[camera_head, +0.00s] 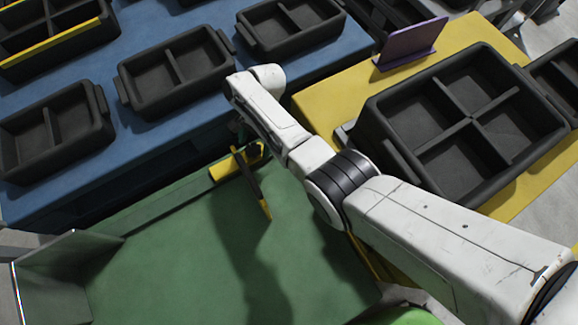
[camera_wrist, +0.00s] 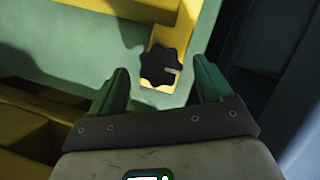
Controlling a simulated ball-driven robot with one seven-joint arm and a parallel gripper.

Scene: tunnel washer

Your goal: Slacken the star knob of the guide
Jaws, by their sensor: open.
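The star knob (camera_wrist: 158,66) is dark and lobed, with a pale mark on its right side. It sits on the yellow guide (camera_wrist: 157,38). In the wrist view my gripper (camera_wrist: 163,82) is open, with its two green fingers apart. The knob shows between and just beyond the fingertips, and I see no contact. In the head view the yellow guide (camera_head: 222,170) lies at the far edge of the green surface, with the dark knob (camera_head: 253,153) near its right end. My arm hides most of my gripper in that view.
The green surface (camera_head: 170,255) is mostly clear. A blue table (camera_head: 100,150) with several black divided trays stands behind it. At right, a yellow table (camera_head: 320,105) bears a large four-compartment black tray (camera_head: 395,160) and a purple stand (camera_head: 412,45).

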